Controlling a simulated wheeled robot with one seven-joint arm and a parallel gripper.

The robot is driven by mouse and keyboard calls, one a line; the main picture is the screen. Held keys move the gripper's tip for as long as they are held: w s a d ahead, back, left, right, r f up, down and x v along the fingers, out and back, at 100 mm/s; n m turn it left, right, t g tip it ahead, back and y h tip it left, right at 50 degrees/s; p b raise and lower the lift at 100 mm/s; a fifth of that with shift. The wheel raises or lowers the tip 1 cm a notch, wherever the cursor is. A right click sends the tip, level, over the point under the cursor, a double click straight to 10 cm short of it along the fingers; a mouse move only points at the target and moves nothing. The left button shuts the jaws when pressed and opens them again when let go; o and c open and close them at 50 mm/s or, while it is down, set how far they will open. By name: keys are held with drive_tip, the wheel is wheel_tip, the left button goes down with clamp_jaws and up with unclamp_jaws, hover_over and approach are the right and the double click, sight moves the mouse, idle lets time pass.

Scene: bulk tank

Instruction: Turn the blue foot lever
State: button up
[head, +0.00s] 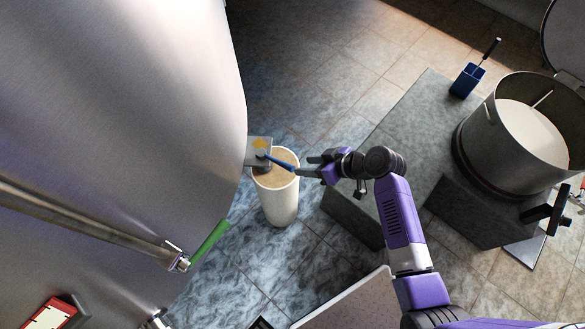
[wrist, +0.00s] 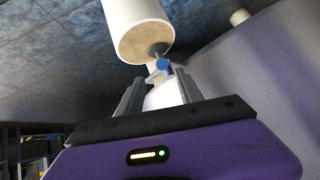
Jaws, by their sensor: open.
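The blue foot lever (head: 280,162) is a short bar sticking out from a small grey plate (head: 252,150) with a yellow mark, beside the big steel tank. In the head view it lies across the tan top of a cream cylinder. In the wrist view its round blue end (wrist: 162,66) faces me. My gripper (head: 309,165) is open, just right of the lever's free end. In the wrist view the blue end shows between and slightly beyond my fingertips (wrist: 159,80). I cannot tell whether a finger touches it.
The cream cylinder (head: 278,203) stands right under the lever. The steel tank (head: 120,110) fills the left, with a green-handled part (head: 209,244) low on it. A grey stone block (head: 385,150) and a steel pot (head: 485,145) stand to the right. Tiled floor is free behind.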

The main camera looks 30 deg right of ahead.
sight(291, 168)
drive_tip(key=shift+n, duration=0.3)
drive_tip(key=shift+s+a+x, duration=0.15)
drive_tip(key=shift+x, duration=1.8)
drive_tip(key=shift+s+a+x, duration=0.15)
drive_tip(key=shift+x, duration=1.8)
drive_tip(key=shift+f, duration=0.1)
clamp_jaws()
